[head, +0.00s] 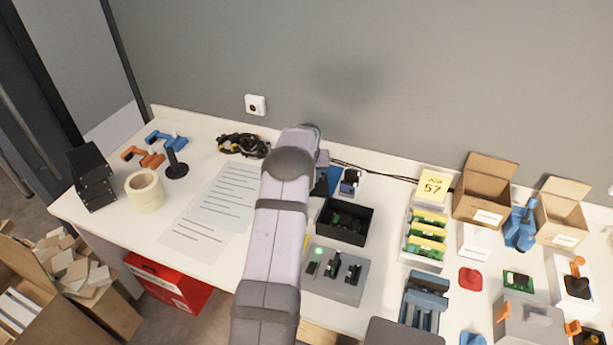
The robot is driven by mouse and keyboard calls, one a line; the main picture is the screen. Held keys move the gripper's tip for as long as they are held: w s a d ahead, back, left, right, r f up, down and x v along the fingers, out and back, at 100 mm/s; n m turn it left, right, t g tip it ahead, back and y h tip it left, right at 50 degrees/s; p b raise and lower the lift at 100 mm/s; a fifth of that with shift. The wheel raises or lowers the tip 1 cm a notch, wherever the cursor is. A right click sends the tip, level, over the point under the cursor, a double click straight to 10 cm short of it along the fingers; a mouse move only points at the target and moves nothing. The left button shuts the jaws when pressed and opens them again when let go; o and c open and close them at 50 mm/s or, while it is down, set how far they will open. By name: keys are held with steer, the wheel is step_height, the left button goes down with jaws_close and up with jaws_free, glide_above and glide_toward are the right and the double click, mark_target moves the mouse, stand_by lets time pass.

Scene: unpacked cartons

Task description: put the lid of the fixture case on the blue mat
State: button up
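A grey case (535,322) with orange clips at its sides stands at the lower right edge of the head view; it looks like the fixture case. Its top carries a lighter grey plate, which seems to be the lid in place. A flat dark blue patch (325,184) shows beside my arm near the middle of the table; it may be the blue mat, and my arm hides part of it. My arm rises through the middle of the view and bends down at the back. My gripper is hidden behind it, so its fingers do not show.
A grey fixture (323,289) with a green light and a black bin (344,222) stand right of my arm. A rack with yellow-edged boards (426,240), open cartons (485,190) and a blue holder (424,303) crowd the right side. Papers (212,212) and tape (145,191) lie left.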

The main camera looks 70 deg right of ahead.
steer(key=shift+f, duration=0.15)
steer(key=shift+f, duration=0.15)
steer(key=o, duration=1.1)
steer(key=shift+r, duration=0.25)
steer(key=b+v, duration=0.2)
steer(key=v, duration=1)
steer(key=shift+a+f, duration=0.1)
steer(key=shift+w, duration=0.1)
